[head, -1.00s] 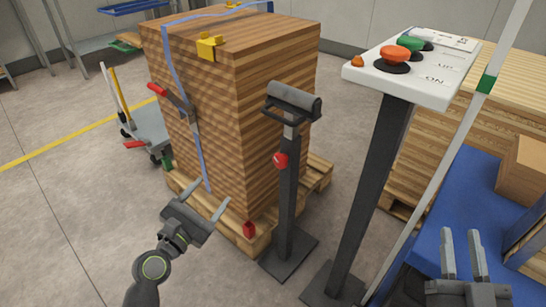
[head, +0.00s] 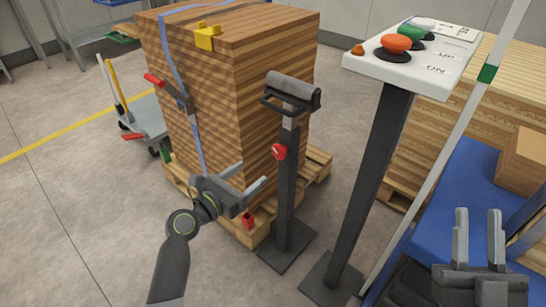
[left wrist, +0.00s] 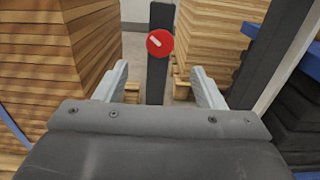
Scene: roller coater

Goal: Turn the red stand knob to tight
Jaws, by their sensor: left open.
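The red stand knob (head: 279,151) is on the dark post of the roller stand (head: 288,190), below its roller head. In the left wrist view the knob (left wrist: 160,43) is a red disc with a pale slanted mark, beyond and between my fingertips. My left gripper (head: 253,178) is open and empty, to the left of the post and a little below the knob, apart from both. It also shows in the left wrist view (left wrist: 160,82). My right gripper (head: 478,237) has its two fingers apart and empty at the lower right, far from the knob.
A strapped wood stack (head: 275,90) on a pallet (head: 318,165) stands close behind the roller stand. A control panel (head: 430,65) on a dark post is to its right. A blue surface (head: 450,190) lies at the right.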

